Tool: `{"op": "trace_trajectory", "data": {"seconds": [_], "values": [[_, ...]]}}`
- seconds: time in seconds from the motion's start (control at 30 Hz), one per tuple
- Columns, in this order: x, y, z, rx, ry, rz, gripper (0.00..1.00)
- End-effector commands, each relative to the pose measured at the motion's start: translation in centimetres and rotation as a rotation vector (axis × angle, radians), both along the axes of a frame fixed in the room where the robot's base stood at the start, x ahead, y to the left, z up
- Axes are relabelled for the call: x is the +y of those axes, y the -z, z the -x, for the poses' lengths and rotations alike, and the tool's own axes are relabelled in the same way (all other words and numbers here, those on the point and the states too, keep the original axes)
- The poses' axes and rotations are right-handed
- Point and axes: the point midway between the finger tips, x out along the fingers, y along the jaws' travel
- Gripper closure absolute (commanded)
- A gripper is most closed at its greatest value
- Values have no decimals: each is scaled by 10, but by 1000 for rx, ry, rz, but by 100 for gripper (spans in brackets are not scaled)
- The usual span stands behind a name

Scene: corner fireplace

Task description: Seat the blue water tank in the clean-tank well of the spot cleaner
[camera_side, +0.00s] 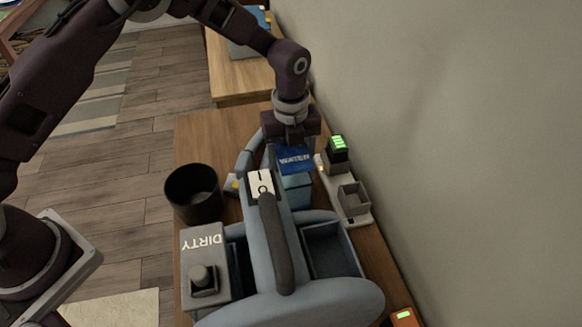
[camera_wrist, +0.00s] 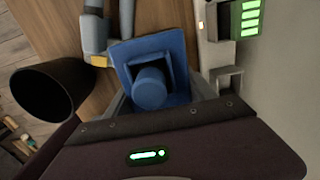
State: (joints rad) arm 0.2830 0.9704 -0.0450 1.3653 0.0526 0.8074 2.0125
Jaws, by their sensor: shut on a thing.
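The blue water tank (camera_side: 297,186) has a dark blue lid with white lettering and a paler body. It is upright behind the spot cleaner's neck in the side view, its lower part partly hidden. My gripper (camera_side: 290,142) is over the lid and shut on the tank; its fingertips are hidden. In the wrist view the tank's blue lid (camera_wrist: 146,58) with a round knob shows just beyond my gripper. The spot cleaner (camera_side: 266,262) is grey-blue with a dark handle. Its open, empty well (camera_side: 330,249) is at its right, nearer the camera than the tank. A grey tank marked DIRTY (camera_side: 205,262) is at its left.
A black bin (camera_side: 193,194) stands left of the tank. A charger (camera_side: 354,204) with a green-lit battery (camera_side: 338,149) and an empty slot lies to the right, near the wall. An orange device (camera_side: 405,317) is at the lower right. The cleaner's neck rises between the two tank sides.

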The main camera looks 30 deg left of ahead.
Motion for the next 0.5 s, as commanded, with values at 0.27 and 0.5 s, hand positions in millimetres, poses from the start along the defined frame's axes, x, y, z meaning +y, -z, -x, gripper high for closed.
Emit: {"op": "trace_trajectory", "data": {"seconds": [0.27, 0.5], "values": [[-1, -64, -1, -4, -1, 3, 100], [-8, -83, -1, -3, 0, 1, 100]]}}
